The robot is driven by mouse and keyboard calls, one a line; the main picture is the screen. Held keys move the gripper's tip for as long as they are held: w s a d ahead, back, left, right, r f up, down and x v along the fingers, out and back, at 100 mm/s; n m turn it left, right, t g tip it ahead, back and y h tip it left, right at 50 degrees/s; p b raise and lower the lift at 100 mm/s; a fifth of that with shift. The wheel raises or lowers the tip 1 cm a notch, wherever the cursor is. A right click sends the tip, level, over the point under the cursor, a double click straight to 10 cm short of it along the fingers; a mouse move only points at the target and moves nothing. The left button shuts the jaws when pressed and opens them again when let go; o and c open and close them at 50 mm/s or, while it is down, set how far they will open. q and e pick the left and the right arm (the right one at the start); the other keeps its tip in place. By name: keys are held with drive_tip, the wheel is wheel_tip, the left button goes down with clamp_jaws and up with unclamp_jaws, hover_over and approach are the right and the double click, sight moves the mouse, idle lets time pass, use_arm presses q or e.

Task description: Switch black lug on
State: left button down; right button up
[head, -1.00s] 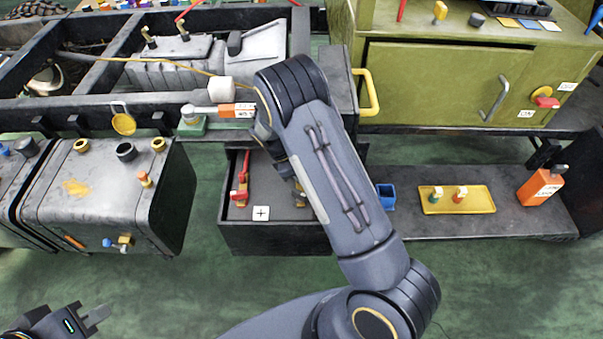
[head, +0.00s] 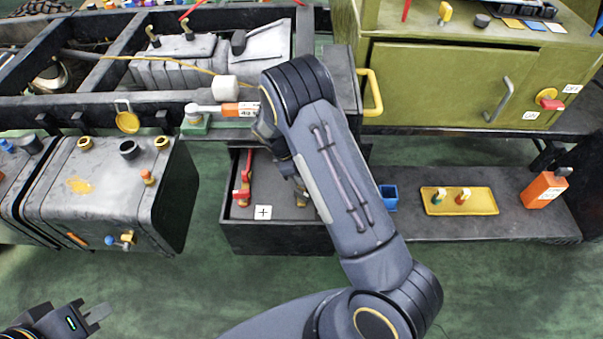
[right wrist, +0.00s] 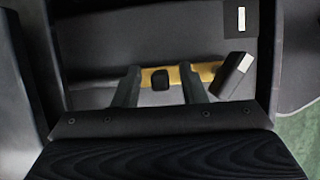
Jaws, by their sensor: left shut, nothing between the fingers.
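A small black lug (right wrist: 159,79) sits in front of a brass-yellow bar (right wrist: 206,70) in the right wrist view. My right gripper (right wrist: 161,88) is open, with one finger on each side of the lug and gaps visible between. In the head view my right forearm hides most of this gripper and the lug. A red lug (head: 243,184) stands at the left of the open drawer-like tray (head: 275,238), behind a white plus label (head: 263,212). My left gripper (head: 97,313) is shut and empty at the lower left, far from the tray.
A grey-white block (right wrist: 233,75) stands close right of my right fingers. A white-headed lever with an orange tag (head: 238,109) lies above the tray. A dark tank (head: 105,190) is to the left, and a shelf (head: 420,222) with a yellow tray (head: 485,205) to the right.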

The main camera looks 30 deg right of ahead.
drive_tip(key=v, duration=0.7)
drive_tip(key=shift+a+r, duration=0.2)
drive_tip(key=shift+r, duration=0.15)
